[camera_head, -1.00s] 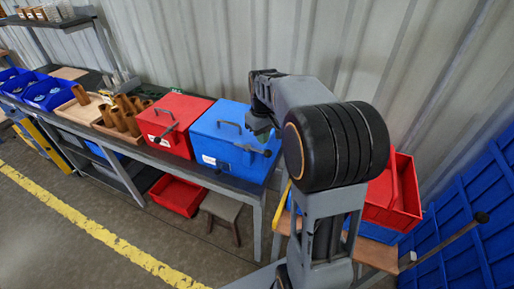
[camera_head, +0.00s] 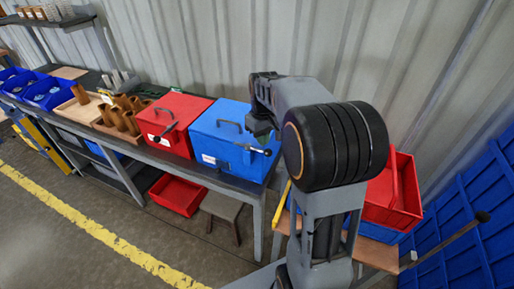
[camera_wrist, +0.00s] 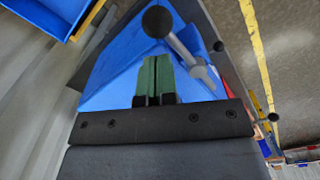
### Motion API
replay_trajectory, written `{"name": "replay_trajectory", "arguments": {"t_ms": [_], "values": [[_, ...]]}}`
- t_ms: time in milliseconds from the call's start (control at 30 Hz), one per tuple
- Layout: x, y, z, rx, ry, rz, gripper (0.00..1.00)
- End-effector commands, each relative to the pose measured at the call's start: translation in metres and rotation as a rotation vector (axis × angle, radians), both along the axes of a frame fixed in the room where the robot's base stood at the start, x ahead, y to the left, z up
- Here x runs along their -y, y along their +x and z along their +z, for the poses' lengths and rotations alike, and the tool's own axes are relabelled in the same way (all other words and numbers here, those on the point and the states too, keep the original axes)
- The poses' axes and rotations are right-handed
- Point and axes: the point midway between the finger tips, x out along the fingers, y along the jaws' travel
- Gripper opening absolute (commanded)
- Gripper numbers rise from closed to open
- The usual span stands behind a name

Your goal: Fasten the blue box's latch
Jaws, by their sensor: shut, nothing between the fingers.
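The blue box (camera_head: 222,152) stands on the bench with its lid down and a dark handle on top. Its latch lever (camera_head: 257,150), a rod with a dark ball knob, is on the front face and points right in the head view. In the wrist view the lever (camera_wrist: 181,45) runs from a knob at upper left down to a pivot at right. My gripper (camera_wrist: 154,72) has green fingers, shut with nothing between them, close beside the lever over the blue box. I cannot tell whether they touch it. In the head view my arm partly hides the gripper and the box's right side.
A red box (camera_head: 174,122) with a similar lever stands directly left of the blue box. Brown cartridges (camera_head: 122,114) and blue bins (camera_head: 50,92) are farther left. A red crate (camera_head: 402,195) is at right. A stool (camera_head: 222,207) stands below the bench; the wall is close behind.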

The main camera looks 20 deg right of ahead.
Motion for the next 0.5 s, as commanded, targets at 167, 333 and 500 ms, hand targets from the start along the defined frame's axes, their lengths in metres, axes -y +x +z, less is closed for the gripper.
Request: {"name": "replay_trajectory", "arguments": {"t_ms": [167, 333, 500], "values": [[0.0000, 0.0000, -0.0067, 0.000, 0.000, 0.000, 0.00], [0.0000, 0.0001, -0.0086, 0.000, 0.000, 0.000, 0.00], [0.0000, 0.0000, -0.0069, 0.000, 0.000, 0.000, 0.00]]}}
